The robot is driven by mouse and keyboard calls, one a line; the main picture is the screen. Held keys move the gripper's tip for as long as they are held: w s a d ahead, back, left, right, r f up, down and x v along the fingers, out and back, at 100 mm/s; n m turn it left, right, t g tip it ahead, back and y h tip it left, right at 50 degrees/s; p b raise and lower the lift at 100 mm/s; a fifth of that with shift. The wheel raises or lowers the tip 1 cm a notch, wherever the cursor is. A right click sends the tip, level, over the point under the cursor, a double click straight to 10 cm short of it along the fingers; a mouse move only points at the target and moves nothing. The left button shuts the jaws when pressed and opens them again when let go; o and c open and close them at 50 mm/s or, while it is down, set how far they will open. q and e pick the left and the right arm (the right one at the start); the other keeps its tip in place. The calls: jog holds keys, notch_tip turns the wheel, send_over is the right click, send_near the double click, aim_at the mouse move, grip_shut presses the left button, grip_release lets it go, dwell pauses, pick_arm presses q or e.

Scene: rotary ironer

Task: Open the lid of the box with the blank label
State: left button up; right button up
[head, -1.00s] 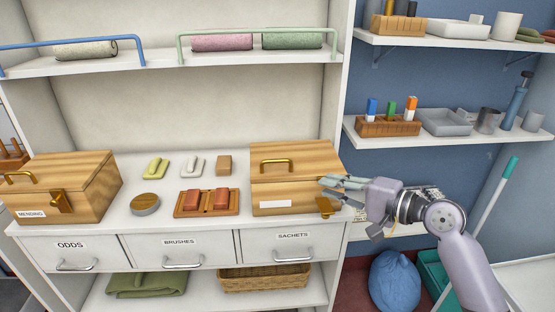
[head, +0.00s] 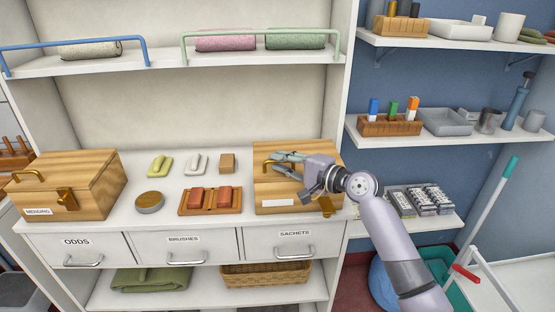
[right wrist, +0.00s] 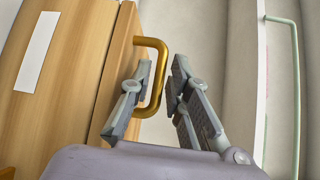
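The wooden box with the blank white label (head: 280,203) stands at the right end of the counter. Its lid (head: 300,150) is down. The lid's brass handle (head: 265,166) is partly covered by my right gripper (head: 279,163). In the right wrist view, the brass handle (right wrist: 161,76) rises between the two fingers of my right gripper (right wrist: 160,75), which stand apart on either side of it. The blank label (right wrist: 38,50) shows at upper left there. My left gripper is out of view.
A similar box labelled MENDING (head: 65,195) stands at the counter's left end. A shelf with a green rail (head: 260,33) is above.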

jog(key=shift+x, duration=0.8)
grip_shut()
